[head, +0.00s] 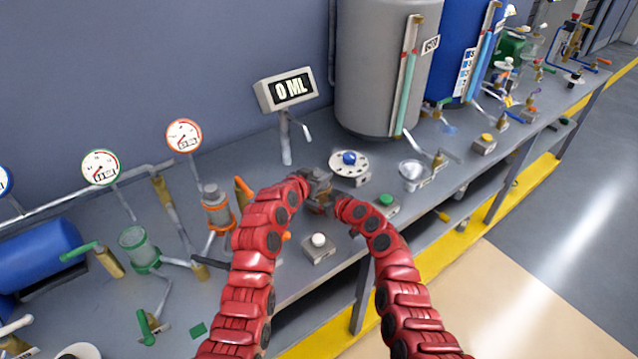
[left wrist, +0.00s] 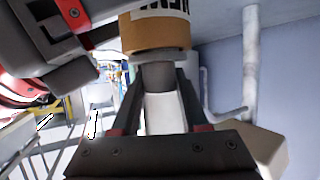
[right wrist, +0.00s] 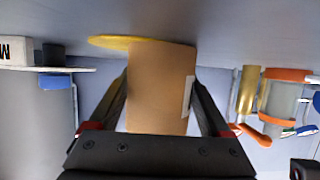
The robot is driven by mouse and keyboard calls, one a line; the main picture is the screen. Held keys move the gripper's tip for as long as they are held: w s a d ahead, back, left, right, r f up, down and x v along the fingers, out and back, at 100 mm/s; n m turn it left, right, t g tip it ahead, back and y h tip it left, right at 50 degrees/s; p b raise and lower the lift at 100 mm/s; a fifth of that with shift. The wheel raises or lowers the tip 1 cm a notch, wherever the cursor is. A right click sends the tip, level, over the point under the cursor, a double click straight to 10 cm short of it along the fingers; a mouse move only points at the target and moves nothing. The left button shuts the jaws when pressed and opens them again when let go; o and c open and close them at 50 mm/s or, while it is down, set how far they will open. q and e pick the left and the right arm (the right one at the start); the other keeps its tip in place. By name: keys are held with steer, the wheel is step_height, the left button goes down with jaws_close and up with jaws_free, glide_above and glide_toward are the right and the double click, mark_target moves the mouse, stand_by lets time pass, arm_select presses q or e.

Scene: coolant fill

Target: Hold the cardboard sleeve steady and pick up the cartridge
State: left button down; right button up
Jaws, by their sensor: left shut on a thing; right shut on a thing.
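The brown cardboard sleeve (right wrist: 158,85) stands between the fingers of my right gripper (right wrist: 160,118), which is shut on it. A pale label patch shows on its side. In the left wrist view the sleeve (left wrist: 155,32) carries a white label with black print. The dark grey end of the cartridge (left wrist: 158,76) sticks out of the sleeve, between the fingers of my left gripper (left wrist: 158,105), which is shut on it. In the head view my left gripper (head: 318,186) and right gripper (head: 340,207) meet closely and mostly hide the sleeve.
A yellow disc (right wrist: 108,41) lies at the sleeve's base. A blue-knobbed dial (head: 348,160), a white-button box (head: 319,248) and a green-button box (head: 386,204) stand close by. The 0 ML display (head: 288,90) and grey tank (head: 375,70) stand behind. Pipes and valves crowd the left.

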arm_select(q)
step_height(320, 180, up, 10)
steer(key=shift+r, duration=0.1)
arm_select(e)
steer(key=o, duration=1.2)
steer(key=shift+s, duration=0.1)
